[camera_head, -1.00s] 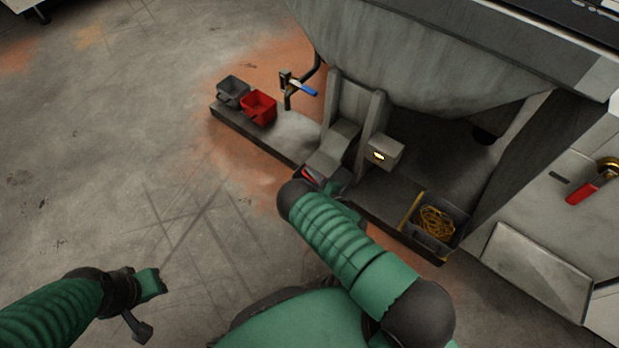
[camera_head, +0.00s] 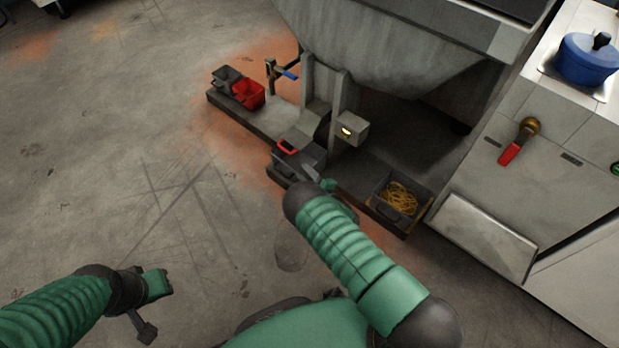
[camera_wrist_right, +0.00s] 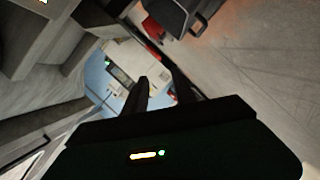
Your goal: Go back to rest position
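My right arm reaches from the bottom right of the head view. Its gripper (camera_head: 327,186) is partly hidden by the forearm, close to the front edge of the low ledge. In the right wrist view its two dark fingers (camera_wrist_right: 158,78) stand apart with nothing visible between them. My left arm comes in at the lower left, with its gripper (camera_head: 146,326) low over the bare floor. Whether its fingers are open is too small to tell.
The low ledge (camera_head: 256,128) holds a grey bin (camera_head: 226,77), a red bin (camera_head: 248,94), a grey box with a red handle (camera_head: 287,146) and a box of yellow cord (camera_head: 398,199). A blue pot (camera_head: 586,62) stands at upper right. Floor at left is clear.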

